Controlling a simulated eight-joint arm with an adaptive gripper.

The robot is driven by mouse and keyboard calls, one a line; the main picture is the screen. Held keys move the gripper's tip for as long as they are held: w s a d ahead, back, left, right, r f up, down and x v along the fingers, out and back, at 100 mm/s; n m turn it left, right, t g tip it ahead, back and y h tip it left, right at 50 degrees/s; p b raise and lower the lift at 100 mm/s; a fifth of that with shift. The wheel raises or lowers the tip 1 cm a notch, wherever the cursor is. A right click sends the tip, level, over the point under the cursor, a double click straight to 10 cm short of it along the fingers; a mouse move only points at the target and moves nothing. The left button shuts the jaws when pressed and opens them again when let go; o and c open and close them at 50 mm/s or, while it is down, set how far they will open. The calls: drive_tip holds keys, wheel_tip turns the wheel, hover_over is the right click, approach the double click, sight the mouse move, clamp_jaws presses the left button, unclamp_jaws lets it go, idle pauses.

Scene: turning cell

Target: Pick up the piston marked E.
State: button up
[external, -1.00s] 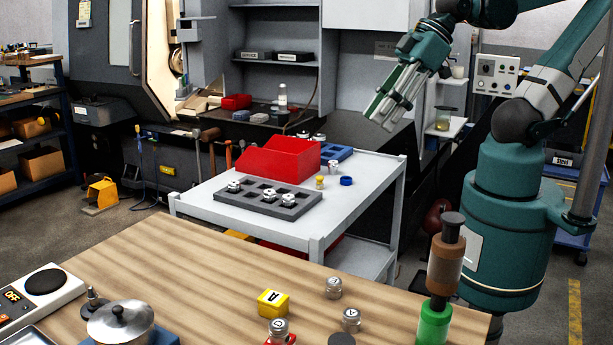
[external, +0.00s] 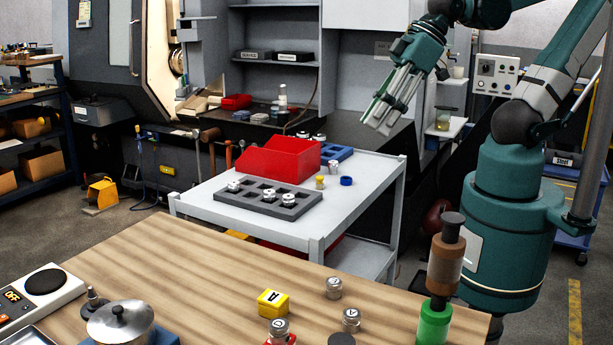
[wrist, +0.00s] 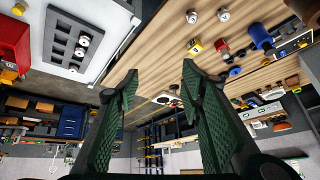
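My gripper (external: 384,120) hangs in the air behind the white cart, empty; in the wrist view its two green fingers (wrist: 159,72) are apart. Silvery pistons (external: 334,287) (external: 351,319) (external: 280,329) stand on the wooden bench, with round marked tops; two bench pistons show in the wrist view (wrist: 192,16) (wrist: 223,14). More white-topped pistons (external: 234,186) (external: 269,196) (external: 288,199) sit in the grey tray (external: 226,199) on the cart, and also in the wrist view (wrist: 84,40). Another small one (external: 333,167) stands behind. I cannot read which is marked E.
A red bin (external: 280,160), a blue ring (external: 346,181) and a small yellow-topped item (external: 320,182) are on the cart (external: 355,200). The bench (external: 190,270) holds a yellow block marked A (external: 272,302) and a green-and-brown upright tool (external: 443,270). The bench's middle is clear.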

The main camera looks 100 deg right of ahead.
drive_tip(key=w+a+f+m+g+b, duration=0.3)
drive_tip(key=w+a+f+m, duration=0.3)
drive_tip(key=w+f+m, duration=0.4)
drive_tip(key=m+g+b, duration=0.2)
drive_tip(key=m+g, duration=0.1)
drive_tip(key=m, duration=0.6)
hover_over(334, 281)
drive_tip(key=f, duration=1.4)
drive_tip(key=shift+d+f, duration=0.15)
drive_tip(key=shift+d, duration=0.1)
drive_tip(key=shift+a+f+m+g, duration=0.25)
drive_tip(key=shift+f+m+g, duration=0.05)
drive_tip(key=shift+f, duration=0.3)
drive_tip(key=shift+f, duration=0.1)
drive_tip(key=shift+f, duration=1.2)
drive_tip(key=shift+f+b, duration=0.3)
drive_tip(key=shift+f, duration=2.3)
